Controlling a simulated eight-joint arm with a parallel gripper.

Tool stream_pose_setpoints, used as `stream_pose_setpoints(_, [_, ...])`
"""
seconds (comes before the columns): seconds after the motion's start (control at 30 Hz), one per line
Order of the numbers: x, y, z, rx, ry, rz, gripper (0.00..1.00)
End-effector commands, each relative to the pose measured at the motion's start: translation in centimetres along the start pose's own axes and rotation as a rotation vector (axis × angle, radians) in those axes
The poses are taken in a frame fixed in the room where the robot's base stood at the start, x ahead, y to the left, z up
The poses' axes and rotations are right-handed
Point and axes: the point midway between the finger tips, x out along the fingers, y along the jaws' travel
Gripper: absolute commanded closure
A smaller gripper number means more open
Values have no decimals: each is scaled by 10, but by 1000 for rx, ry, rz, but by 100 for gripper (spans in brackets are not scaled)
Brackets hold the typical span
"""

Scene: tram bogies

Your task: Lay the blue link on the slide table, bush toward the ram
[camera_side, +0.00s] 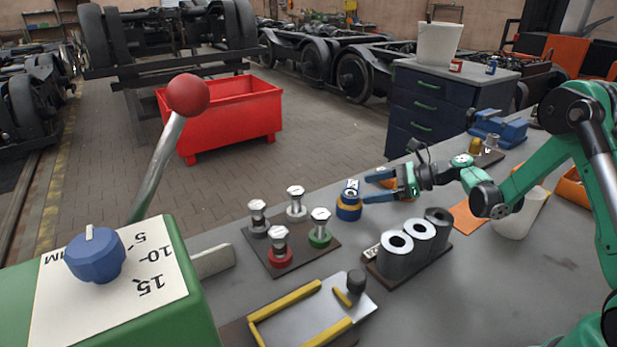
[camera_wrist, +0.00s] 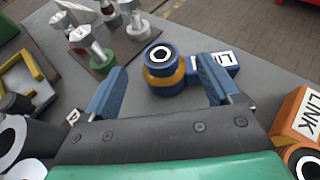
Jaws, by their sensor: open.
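The blue link (camera_side: 349,205) lies on the bench left of my gripper (camera_side: 367,188). In the wrist view the blue link (camera_wrist: 163,80) shows a round end with a yellow band and a dark-centred bush on top. Its block with a "LINK" label extends to the right, partly behind a finger. My gripper (camera_wrist: 162,68) is open, its blue fingers on either side of the round end, apparently not touching it. The slide table (camera_side: 292,325) is a silver plate with yellow rails at the front of the bench. I cannot make out the ram for certain.
An orange link (camera_wrist: 301,112) lies close to my right finger. A brown board (camera_side: 262,250) with several coloured-base pins and a dark rack (camera_side: 432,262) of grey sleeves stand between the link and the slide table. A green control box (camera_side: 185,285) with a red-ball lever (camera_side: 188,95) stands left.

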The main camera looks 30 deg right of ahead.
Motion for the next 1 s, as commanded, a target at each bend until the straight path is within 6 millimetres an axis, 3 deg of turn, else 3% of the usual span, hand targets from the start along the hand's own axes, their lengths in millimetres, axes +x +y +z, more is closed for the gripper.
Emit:
stream_pose_setpoints(0.2, [-39,-1,0,2,0,-3,17])
stream_pose_setpoints(0.37, [-48,2,4,-30,18,2,17])
stream_pose_setpoints(0.47, [-44,10,16,-148,84,14,17])
stream_pose_setpoints(0.57, [-36,27,33,-374,199,44,17])
stream_pose_setpoints(0.7, [-33,62,54,-799,385,130,17])
stream_pose_setpoints(1.0, [-56,134,68,-1792,688,436,17])
